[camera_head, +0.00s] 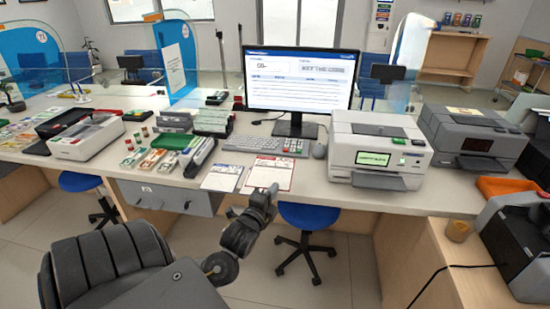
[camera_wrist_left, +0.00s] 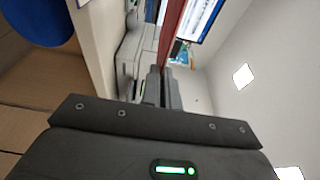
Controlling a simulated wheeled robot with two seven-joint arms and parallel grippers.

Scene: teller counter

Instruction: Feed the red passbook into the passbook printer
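A red strip (camera_wrist_left: 174,32), which looks like the red passbook seen nearly edge-on, stands out from between the fingertips of my left gripper (camera_wrist_left: 163,76) in the wrist view. The fingers look closed on it. In the head view my left gripper (camera_head: 270,190) is at the counter's front edge, in front of a white sheet with a red border (camera_head: 271,174); the passbook is hard to tell apart there. A white printer (camera_head: 345,150) with a lit green display stands to the gripper's right, apart from it. Its lettering is too small to read surely. My right gripper is out of view.
A dark grey printer (camera_head: 472,125) with a yellowish display stands right of the white one. The monitor (camera_head: 300,80), keyboard (camera_head: 255,144) and mouse (camera_head: 319,151) are behind the gripper. Cash trays and stamps crowd the left. A blue stool (camera_head: 308,216) stands below the counter.

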